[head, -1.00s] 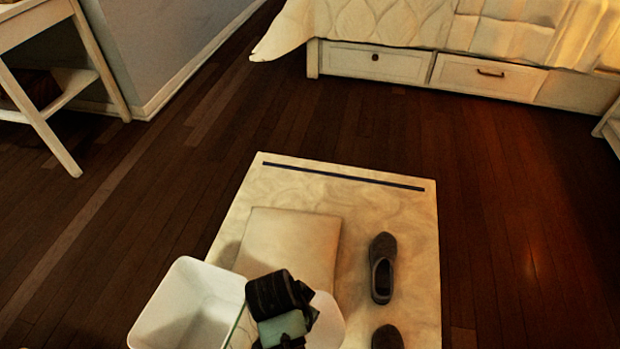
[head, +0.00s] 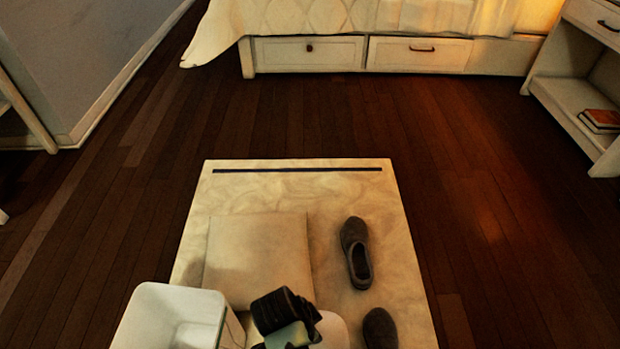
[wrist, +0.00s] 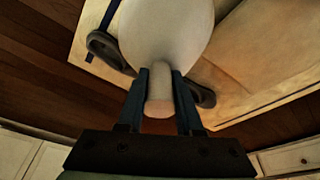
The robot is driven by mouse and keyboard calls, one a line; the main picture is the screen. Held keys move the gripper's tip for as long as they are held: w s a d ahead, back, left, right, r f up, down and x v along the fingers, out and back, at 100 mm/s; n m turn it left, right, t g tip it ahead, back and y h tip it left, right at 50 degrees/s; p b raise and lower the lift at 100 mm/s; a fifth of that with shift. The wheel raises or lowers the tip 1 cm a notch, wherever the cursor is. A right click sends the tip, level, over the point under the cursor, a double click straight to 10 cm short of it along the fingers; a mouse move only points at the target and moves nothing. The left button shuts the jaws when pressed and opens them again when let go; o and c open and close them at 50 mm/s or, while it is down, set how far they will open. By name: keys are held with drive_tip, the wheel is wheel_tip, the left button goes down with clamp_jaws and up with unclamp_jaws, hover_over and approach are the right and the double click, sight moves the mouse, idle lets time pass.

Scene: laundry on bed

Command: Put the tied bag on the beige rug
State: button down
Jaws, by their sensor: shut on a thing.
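The tied bag is pale and rounded. In the wrist view the bag (wrist: 165,35) hangs beyond my gripper (wrist: 160,78), whose two dark fingers are shut on its neck. In the head view only part of the bag (head: 334,331) shows, beside and behind my gripper (head: 300,328), at the bottom edge. The beige rug (head: 300,193) has a dark stripe along its far end and lies under the gripper and bag. I cannot tell the gap between bag and rug.
A flat beige cushion (head: 257,255) lies on the rug. Two dark shoes (head: 355,252) lie on its right side. A white bin (head: 165,312) stands at the lower left. A bed with drawers (head: 310,54) is at the back, a shelf unit (head: 560,95) at the right.

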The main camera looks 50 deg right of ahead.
drive_tip(key=shift+f+b, duration=0.8)
drive_tip(key=shift+f, duration=0.6)
drive_tip(key=shift+f, duration=0.15)
drive_tip(key=c, duration=0.6)
unclamp_jaws()
drive_tip(key=shift+o, duration=0.2)
drive_tip(key=p+v, duration=0.7)
drive_tip(key=v, duration=0.5)
drive_tip(key=shift+w+a, duration=0.1)
